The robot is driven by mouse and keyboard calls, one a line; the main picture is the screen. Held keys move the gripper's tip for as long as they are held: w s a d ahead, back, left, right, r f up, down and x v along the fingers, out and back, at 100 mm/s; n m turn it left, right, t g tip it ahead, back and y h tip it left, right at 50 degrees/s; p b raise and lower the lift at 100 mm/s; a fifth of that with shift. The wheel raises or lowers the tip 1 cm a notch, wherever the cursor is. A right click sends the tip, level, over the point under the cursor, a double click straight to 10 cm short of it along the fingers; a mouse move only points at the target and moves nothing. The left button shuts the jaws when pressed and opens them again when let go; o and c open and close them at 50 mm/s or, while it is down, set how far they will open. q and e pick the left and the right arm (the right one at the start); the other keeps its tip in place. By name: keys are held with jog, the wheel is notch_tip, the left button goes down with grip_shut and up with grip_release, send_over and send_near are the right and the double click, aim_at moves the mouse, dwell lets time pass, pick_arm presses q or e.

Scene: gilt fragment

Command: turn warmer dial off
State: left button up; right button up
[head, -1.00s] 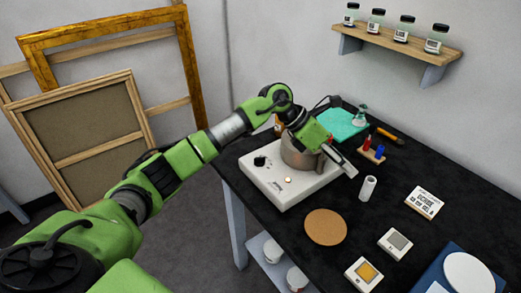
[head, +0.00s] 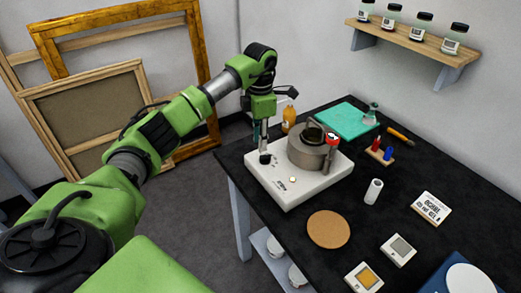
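The warmer (head: 305,187) is a white flat unit on the black table. Its black dial (head: 265,159) sits at the left end of its front, with a small pale light or button (head: 292,180) to the right. A grey metal pot (head: 306,158) with dark contents stands on the warmer. My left gripper (head: 264,152) points down right over the dial, its fingertips at or just above the dial's top. The fingers overlap in this view, so their opening and any grip on the dial cannot be told. My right gripper is out of view.
A round cork mat (head: 328,229), a white cylinder (head: 373,191) and a small sign (head: 431,208) lie to the front and right. A teal mat (head: 346,121) with a flask (head: 371,113) is behind. An orange bottle (head: 288,118) stands behind the warmer.

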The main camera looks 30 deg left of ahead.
aim_at(265, 158)
pick_arm(q)
notch_tip(265, 158, down, 6)
jog(key=shift+p, duration=0.6)
grip_shut()
